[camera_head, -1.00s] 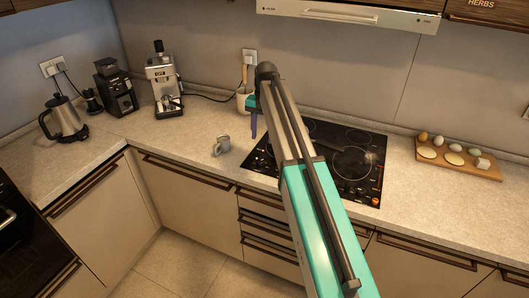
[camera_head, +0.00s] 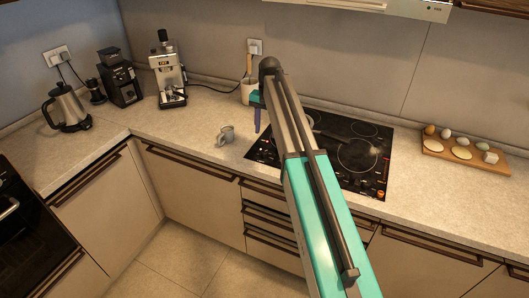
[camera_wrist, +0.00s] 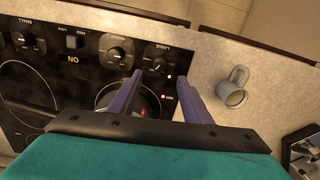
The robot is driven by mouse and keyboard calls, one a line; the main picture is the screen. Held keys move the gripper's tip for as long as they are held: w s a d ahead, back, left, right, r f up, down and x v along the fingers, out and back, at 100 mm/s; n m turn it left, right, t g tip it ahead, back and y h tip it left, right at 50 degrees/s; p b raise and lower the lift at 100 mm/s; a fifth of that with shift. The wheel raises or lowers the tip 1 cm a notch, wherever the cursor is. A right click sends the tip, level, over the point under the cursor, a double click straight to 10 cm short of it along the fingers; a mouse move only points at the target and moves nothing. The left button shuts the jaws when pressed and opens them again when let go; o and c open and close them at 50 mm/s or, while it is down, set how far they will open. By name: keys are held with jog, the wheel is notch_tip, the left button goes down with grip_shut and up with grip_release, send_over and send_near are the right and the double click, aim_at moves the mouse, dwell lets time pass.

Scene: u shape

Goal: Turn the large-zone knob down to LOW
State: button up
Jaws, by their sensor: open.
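The black cooktop (camera_head: 352,128) is set in the counter, partly hidden behind my arm. In the wrist view, the large-zone knob (camera_wrist: 159,62) is a dark round knob beside the word LARGE at the cooktop's edge. Its exact pointer setting is too small to read. My gripper (camera_wrist: 160,76) is open, with its two purple fingers apart and nothing between them. The fingertips appear just below the knob in the picture, one towards each side. Whether they touch it I cannot tell. In the head view, my gripper (camera_head: 257,119) shows as a purple finger over the cooktop's left end.
Another knob (camera_wrist: 118,52) sits close left of the large-zone knob. A grey mug (camera_wrist: 233,88) stands on the counter beside the cooktop. A board with eggs (camera_head: 465,152) lies to the right. The coffee machine (camera_head: 168,75) and kettle (camera_head: 67,107) stand left.

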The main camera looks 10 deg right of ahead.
aim_at(264, 152)
jog(key=f+b, duration=0.1)
jog(key=f, duration=0.2)
jog(key=f+b, duration=0.2)
jog(key=f, duration=0.2)
jog(key=f+b, duration=0.2)
jog(key=f, duration=0.1)
jog(key=shift+w+a+f, duration=0.15)
jog(key=shift+a+f, duration=0.1)
jog(key=shift+f, duration=0.1)
jog(key=shift+a, duration=0.1)
jog(key=c, duration=1)
